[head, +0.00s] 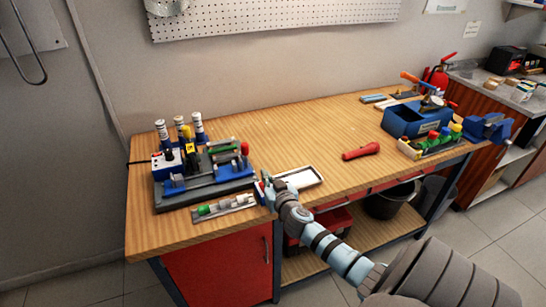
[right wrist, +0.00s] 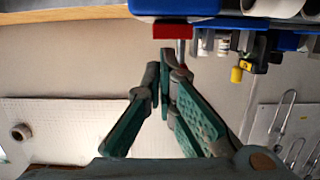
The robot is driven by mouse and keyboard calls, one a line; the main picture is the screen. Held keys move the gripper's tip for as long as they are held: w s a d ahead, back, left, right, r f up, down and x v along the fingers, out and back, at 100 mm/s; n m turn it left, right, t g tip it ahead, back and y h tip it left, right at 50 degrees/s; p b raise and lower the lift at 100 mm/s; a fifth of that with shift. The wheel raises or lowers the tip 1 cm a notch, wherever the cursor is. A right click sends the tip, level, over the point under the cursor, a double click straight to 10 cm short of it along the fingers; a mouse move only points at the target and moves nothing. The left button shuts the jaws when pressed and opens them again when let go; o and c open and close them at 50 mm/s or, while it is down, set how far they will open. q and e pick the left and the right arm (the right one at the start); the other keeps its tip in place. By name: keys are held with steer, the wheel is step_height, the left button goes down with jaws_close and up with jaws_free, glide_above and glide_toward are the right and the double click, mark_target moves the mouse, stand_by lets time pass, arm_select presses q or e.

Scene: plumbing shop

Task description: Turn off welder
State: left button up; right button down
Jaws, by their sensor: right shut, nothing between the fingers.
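A grey-and-blue bench unit (head: 205,187), which I take to be the welder, stands at the left of the wooden workbench. It carries several upright white-topped cylinders and a white-and-blue box (head: 166,163). My right gripper (head: 266,186) is at the unit's right front corner. In the right wrist view my right gripper (right wrist: 164,62) is shut and empty, its tips close to a red block (right wrist: 173,31) on the blue part (right wrist: 176,7). My left gripper is not in view.
A grey strip with a green part (head: 224,207) lies before the unit. A white tray (head: 299,178) is beside my right gripper. A red flashlight (head: 361,151) lies mid-bench, and a blue toolbox (head: 414,122) and blue vise (head: 489,128) are at right. The bench's back middle is clear.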

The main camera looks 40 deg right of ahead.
steer(key=r, duration=0.1)
steer(key=r+p, duration=0.2)
steer(key=shift+s+a+r, duration=0.2)
steer(key=shift+s+r, duration=0.1)
steer(key=shift+r, duration=0.05)
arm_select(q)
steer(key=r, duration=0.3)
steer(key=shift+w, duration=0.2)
arm_select(e)
steer(key=r+v, duration=0.1)
steer(key=v, duration=0.7)
steer(key=shift+s, duration=0.2)
steer(key=shift+r, duration=0.15)
